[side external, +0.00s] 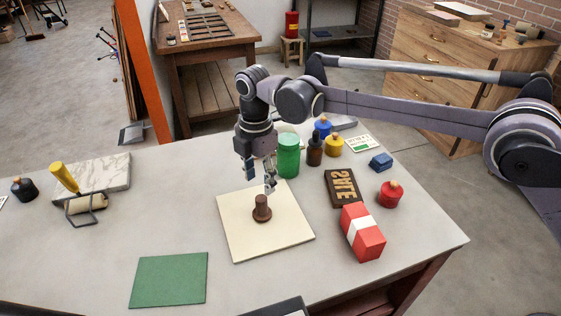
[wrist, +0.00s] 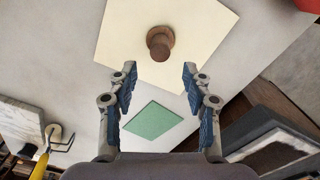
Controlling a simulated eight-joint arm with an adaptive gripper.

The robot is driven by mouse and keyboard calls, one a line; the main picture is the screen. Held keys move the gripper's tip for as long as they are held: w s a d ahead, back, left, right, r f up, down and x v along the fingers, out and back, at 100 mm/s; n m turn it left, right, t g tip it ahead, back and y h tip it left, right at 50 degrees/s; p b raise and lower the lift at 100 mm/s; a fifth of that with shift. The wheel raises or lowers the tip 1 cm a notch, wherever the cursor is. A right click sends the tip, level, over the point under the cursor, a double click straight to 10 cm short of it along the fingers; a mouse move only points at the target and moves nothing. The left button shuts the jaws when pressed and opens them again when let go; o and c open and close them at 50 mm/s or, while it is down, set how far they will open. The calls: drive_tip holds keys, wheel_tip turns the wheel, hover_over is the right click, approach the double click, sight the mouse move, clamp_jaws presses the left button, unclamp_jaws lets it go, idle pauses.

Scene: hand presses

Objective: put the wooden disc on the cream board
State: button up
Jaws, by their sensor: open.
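The wooden disc (side external: 262,213), brown with an upright knob, rests on the cream board (side external: 285,239), near its middle. In the wrist view the disc (wrist: 160,43) lies on the cream board (wrist: 205,22), ahead of the fingertips. My gripper (side external: 259,178) is above the board, just behind and above the disc in the side view. In the wrist view my gripper (wrist: 155,78) has its fingers spread wide with nothing between them. The disc appears clear of both fingers.
A green mat (side external: 169,279) lies at the front. A green jar (side external: 288,155) stands close behind my gripper. A roller (side external: 86,207) and marble slab (side external: 106,173) are at left.

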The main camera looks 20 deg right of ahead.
sight(261, 198)
drive_tip(key=s+d+r+m+t, duration=0.2)
drive_tip(key=d+r+m, duration=0.4)
drive_tip(key=d+r, duration=0.6)
drive_tip(key=s+d+r+m+t+y, duration=0.1)
drive_tip(key=s+d+m, duration=0.2)
drive_tip(key=d, duration=0.2)
drive_tip(key=s+d+r+m, duration=0.1)
drive_tip(key=s+d+m, duration=0.15)
drive_tip(key=d, duration=0.25)
drive_tip(key=s+d+f+m+t, duration=0.2)
drive_tip(key=s+d+f+m, duration=0.2)
drive_tip(key=s+d+m, duration=0.2)
drive_tip(key=s+d+f+m+t+h, duration=0.1)
drive_tip(key=s+d+f+m+t, duration=0.1)
drive_tip(key=s+d+m, duration=0.4)
drive_tip(key=s+d+f, duration=0.1)
drive_tip(key=s, duration=0.1)
drive_tip(key=shift+s+f, duration=0.4)
